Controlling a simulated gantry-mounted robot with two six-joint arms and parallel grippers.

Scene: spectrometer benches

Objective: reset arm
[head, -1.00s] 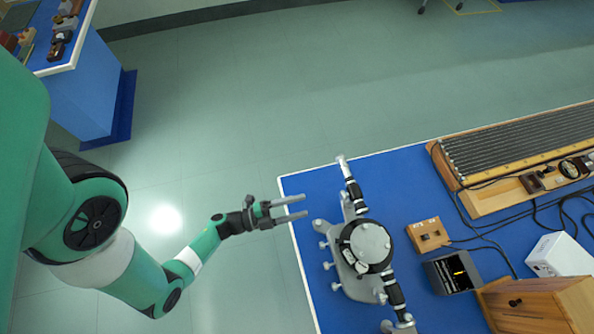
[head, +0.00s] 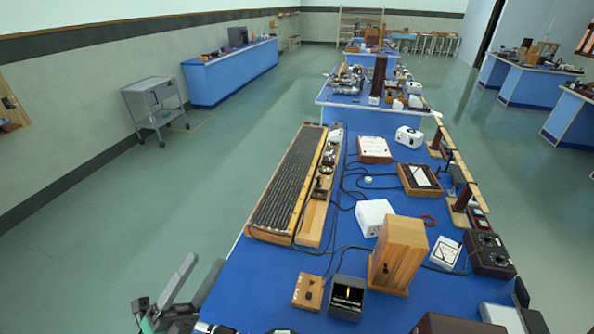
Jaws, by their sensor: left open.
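My left gripper (head: 206,262) is at the bottom left of the head view. Its two grey fingers point up in the picture and stand apart with nothing between them. It is beside the near left edge of the blue bench (head: 255,275); its height over the bench is hard to tell. Only a small part of my left arm's green wrist shows below it. A bit of the spectrometer (head: 214,328) shows at the bottom edge, the rest cut off. My right gripper is not in view.
On the bench stand a small wooden box (head: 308,291), a black display box (head: 347,297), a tall wooden box (head: 398,255), a white box (head: 374,217) and a long ribbed apparatus (head: 290,185). Dark cables run between them.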

